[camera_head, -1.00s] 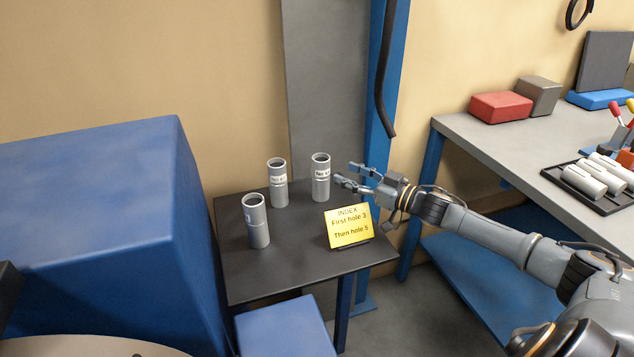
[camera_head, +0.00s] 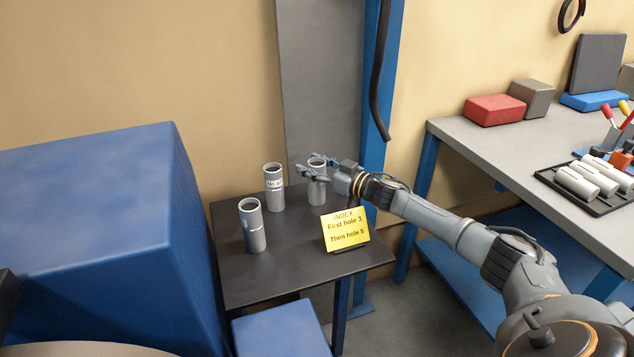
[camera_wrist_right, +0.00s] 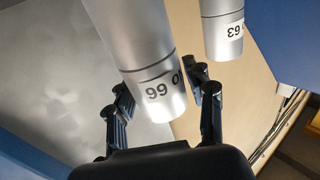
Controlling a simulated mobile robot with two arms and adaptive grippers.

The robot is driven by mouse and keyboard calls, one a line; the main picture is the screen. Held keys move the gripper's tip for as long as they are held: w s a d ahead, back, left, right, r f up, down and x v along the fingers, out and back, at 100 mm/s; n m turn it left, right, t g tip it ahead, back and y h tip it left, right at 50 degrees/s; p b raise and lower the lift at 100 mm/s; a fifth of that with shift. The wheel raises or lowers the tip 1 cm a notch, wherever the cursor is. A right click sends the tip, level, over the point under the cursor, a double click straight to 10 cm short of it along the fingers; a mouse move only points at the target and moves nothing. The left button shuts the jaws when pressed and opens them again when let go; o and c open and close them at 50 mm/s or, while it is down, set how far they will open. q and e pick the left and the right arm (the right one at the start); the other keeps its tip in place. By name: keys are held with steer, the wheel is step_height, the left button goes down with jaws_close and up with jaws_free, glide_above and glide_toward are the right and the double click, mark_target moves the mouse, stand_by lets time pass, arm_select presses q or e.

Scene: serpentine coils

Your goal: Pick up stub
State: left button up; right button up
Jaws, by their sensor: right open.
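Three upright grey tube-like stubs stand on the small dark table (camera_head: 290,265): a right stub (camera_head: 317,188), a middle stub (camera_head: 274,188) and a front left stub (camera_head: 253,226). My right gripper (camera_head: 308,165) is open at the right stub, its fingers near the upper part and partly hiding it. In the right wrist view, a labelled stub (camera_wrist_right: 140,45) lies between the open fingers of the gripper (camera_wrist_right: 157,88). A second labelled stub (camera_wrist_right: 222,28) is beyond, outside the fingers. Contact cannot be told. My left gripper is not in view.
A yellow sign (camera_head: 345,230) stands at the table's right front, below my right forearm. A big blue box (camera_head: 100,220) is at left. The grey workbench (camera_head: 480,145) at right bears a black tray (camera_head: 600,205) of grey cylinders.

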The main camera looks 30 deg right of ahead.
steer(key=shift+x, duration=1.25)
jaws_close()
